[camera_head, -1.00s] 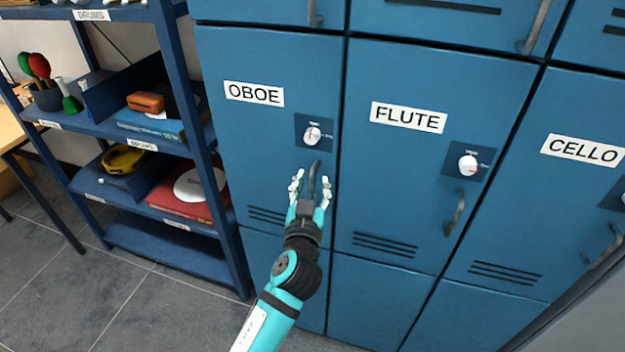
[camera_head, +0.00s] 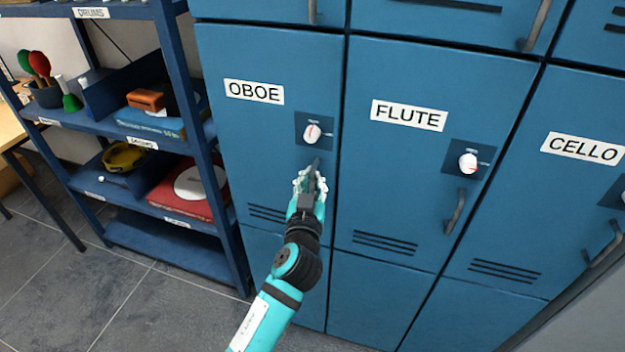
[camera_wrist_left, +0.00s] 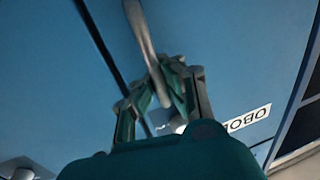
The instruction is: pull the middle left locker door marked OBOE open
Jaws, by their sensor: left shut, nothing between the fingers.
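The blue OBOE door (camera_head: 232,150) is closed, level with its neighbours. It carries a white OBOE label (camera_head: 254,92), which shows upside down in the left wrist view (camera_wrist_left: 248,118), and a dial lock (camera_head: 312,132). Its grey handle (camera_head: 316,165) is partly hidden behind my left gripper (camera_head: 310,182). The fingers are shut with nothing between them, right at the handle. In the left wrist view the handle (camera_wrist_left: 140,30) runs down close to the fingertips (camera_wrist_left: 172,72); whether they touch it I cannot tell. My right gripper is not in view.
The FLUTE door (camera_head: 420,160) and CELLO door (camera_head: 550,200) are closed to the right, with their own handles. A blue shelf rack (camera_head: 185,90) with instruments stands close on the left. Grey floor (camera_head: 130,300) is clear in front of the rack.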

